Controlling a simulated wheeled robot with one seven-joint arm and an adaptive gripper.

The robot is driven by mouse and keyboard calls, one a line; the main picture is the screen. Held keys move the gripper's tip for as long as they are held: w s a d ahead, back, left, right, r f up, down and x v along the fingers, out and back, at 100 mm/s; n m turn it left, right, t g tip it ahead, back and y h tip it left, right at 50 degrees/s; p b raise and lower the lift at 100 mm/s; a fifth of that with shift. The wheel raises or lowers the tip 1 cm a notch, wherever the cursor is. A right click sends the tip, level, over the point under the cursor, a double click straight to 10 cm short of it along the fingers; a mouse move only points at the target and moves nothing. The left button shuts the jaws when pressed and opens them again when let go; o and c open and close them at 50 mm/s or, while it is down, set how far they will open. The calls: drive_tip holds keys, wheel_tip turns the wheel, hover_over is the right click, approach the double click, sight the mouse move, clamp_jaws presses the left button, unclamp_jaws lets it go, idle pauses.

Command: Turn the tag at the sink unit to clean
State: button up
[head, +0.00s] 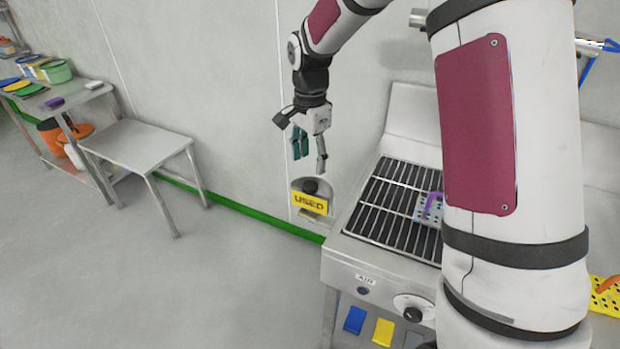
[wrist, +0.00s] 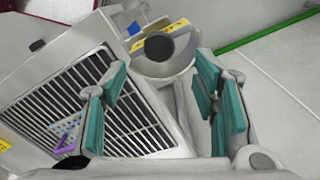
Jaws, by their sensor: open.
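The tag (head: 310,203) is a yellow plate that reads "USED", at the left end of the sink unit (head: 345,262). A black round knob (head: 311,187) sits just above and behind it on a grey round mount. In the wrist view the knob (wrist: 159,47) is a dark disc near the top middle, with a strip of the yellow tag (wrist: 178,26) beside it. My gripper (head: 309,156) is open and empty, pointing down above the knob and apart from it. In the wrist view the teal-padded fingers (wrist: 160,92) are spread, with the knob beyond the gap between them.
The unit's black slatted grate (head: 385,205) lies right of the tag, with a blue perforated piece and purple item (head: 431,208) on it. A control dial (head: 411,305) is on the front. The wall is close behind. A bare metal table (head: 140,140) stands left; floor between is clear.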

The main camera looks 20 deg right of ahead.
sight(310, 184)
wheel_tip(310, 184, down, 7)
drive_tip(key=shift+f+p, duration=0.15)
drive_tip(key=shift+p, duration=0.2)
drive_tip(key=shift+c, duration=0.3)
drive_tip(key=c, duration=1.1)
